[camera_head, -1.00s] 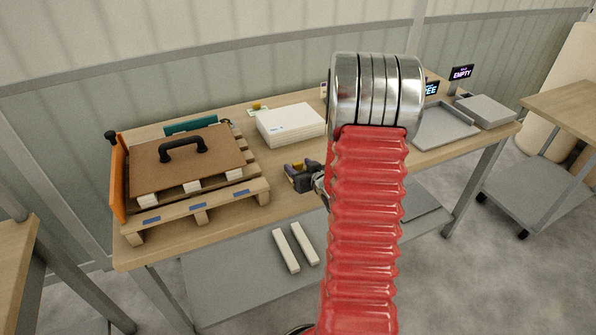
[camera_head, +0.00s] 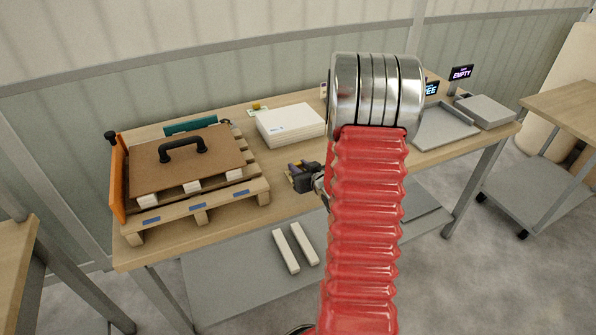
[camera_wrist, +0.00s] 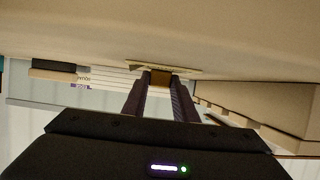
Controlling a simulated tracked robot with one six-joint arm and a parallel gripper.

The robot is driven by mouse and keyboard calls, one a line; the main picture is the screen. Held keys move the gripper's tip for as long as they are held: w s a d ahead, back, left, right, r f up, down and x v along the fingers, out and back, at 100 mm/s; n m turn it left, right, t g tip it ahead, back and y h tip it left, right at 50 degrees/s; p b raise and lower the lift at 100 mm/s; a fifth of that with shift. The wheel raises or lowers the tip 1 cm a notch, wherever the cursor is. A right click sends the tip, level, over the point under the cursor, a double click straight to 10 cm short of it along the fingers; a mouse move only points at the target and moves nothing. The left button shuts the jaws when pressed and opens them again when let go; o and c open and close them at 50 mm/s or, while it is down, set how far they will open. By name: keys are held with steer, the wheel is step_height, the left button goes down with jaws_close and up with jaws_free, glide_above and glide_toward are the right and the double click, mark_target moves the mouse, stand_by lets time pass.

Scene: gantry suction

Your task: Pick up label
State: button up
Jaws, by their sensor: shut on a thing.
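My red arm hides part of the bench in the head view.
A wooden pallet (camera_head: 168,219) bears a brown board with a black handle (camera_head: 183,148). A white box (camera_head: 291,123) stands behind my gripper. Two pale bars (camera_head: 286,251) lie on the lower shelf.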

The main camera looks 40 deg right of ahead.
step_height(320, 180, up, 10)
stand_by(0.9)
stand_by(0.5)
